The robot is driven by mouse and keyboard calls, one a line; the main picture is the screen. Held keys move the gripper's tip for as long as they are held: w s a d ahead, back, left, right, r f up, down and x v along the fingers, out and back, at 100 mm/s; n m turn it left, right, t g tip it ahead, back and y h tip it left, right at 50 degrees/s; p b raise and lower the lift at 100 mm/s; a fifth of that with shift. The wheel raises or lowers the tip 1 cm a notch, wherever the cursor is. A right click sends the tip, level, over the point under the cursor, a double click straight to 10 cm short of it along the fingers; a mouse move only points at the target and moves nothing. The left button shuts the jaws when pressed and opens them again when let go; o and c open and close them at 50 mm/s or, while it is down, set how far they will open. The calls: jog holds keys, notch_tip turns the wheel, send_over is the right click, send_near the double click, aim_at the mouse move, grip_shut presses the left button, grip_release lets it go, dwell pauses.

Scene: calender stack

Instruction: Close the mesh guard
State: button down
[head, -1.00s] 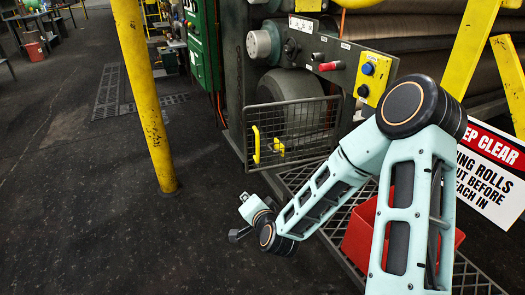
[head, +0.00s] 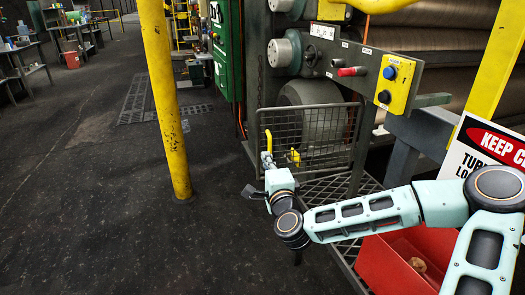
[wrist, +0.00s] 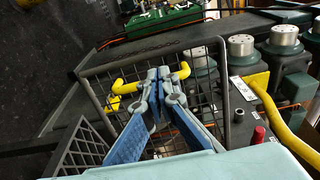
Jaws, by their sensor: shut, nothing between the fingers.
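The mesh guard (head: 322,150) is a dark wire grid in a grey frame, standing out in front of a thick grey roll. Its upright yellow handle (head: 268,141) is near its left edge. How far the guard stands open is hard to tell. My gripper (head: 267,160) is at the lower part of this handle. In the wrist view my gripper (wrist: 158,74) is shut and empty, its blue-padded fingers pointing at the guard. They cover the middle of the yellow handle (wrist: 129,86), whose two ends show on either side. Whether they touch it is unclear.
A yellow post (head: 165,100) stands left of the guard. A control panel with a yellow button box (head: 397,80) and a red lever (head: 350,71) hangs above. A red bin (head: 375,268) sits below my arm, near a warning sign (head: 490,150).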

aim_at(260, 142)
jog(key=b+x, duration=0.1)
jog(key=x, duration=0.6)
jog(key=shift+w, duration=0.1)
